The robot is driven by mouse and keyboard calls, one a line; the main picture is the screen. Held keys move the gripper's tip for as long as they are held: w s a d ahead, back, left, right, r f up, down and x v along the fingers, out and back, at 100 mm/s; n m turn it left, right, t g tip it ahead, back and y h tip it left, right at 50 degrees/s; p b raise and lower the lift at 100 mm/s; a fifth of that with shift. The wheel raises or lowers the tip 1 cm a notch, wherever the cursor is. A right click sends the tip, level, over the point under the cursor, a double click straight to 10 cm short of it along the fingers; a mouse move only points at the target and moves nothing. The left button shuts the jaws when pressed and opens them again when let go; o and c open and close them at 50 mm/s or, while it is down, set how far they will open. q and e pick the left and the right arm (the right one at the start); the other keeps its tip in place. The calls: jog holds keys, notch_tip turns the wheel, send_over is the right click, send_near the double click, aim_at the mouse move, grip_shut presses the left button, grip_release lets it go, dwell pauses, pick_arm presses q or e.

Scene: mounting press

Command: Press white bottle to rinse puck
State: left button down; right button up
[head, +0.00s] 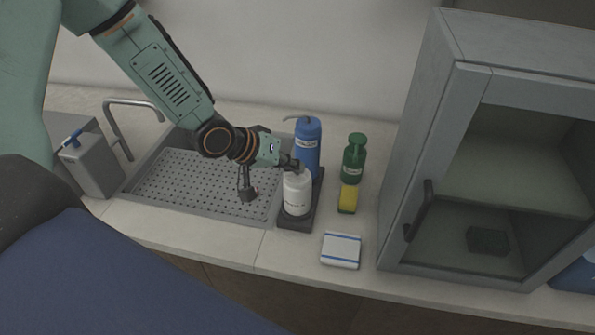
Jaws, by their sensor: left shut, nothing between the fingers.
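The white bottle (297,192) stands upright on a dark tray (299,223) at the right edge of the sink. My left gripper (294,166) is shut, with its fingertips at the top of the white bottle and nothing between them. It hides the bottle's top, so I cannot tell whether the top is pressed down. A small dark piece (248,193) on a thin stem shows over the sink, below my left wrist. I cannot tell whether it is the puck. My right gripper is not in view.
A blue bottle (308,146) stands behind the white one. To the right are a green bottle (354,160), a yellow sponge (348,199), a folded cloth (341,250) and a grey cabinet (421,140). The sink (190,183) with a tap (119,130) lies left.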

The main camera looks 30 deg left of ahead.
aim_at(294, 175)
pick_arm(q)
jog(key=shift+w+r, duration=0.1)
jog(key=shift+r, duration=0.4)
notch_tip(294, 175, up, 2)
jog(key=shift+r+p, duration=0.1)
jog(key=shift+p, duration=1.15)
notch_tip(294, 175, up, 3)
jog(key=p, duration=0.3)
jog(key=shift+f, duration=0.2)
